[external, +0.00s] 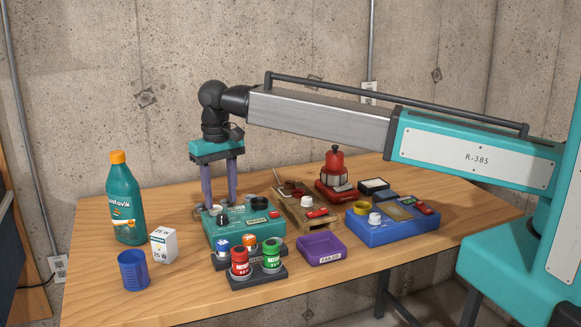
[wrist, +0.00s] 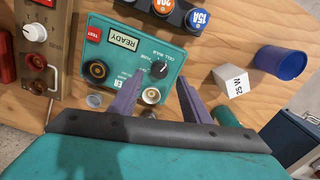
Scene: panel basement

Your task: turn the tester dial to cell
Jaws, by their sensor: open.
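The tester (external: 240,236) is a teal box on the table, below my gripper (external: 220,204). In the wrist view the tester (wrist: 136,62) carries a black dial (wrist: 158,69) with small white lettering beside it, including CELL and MAIN. I cannot make out clearly which mark the dial points at. A READY display (wrist: 123,38), a red TEST button (wrist: 94,33), a dark socket with an orange ring (wrist: 97,72) and a pale round socket (wrist: 151,96) are also on it. My gripper (wrist: 160,80) is open and empty, pointing down, with the dial showing between its fingertips; contact cannot be told.
A rack of red and green fuses (external: 249,279) stands in front of the tester, with a purple tray (external: 321,249) to its right. A teal bottle (external: 124,205), bulb box (external: 163,245) and blue cup (external: 133,270) stand left. A wooden-based panel (external: 306,221) and blue unit (external: 391,230) stand right.

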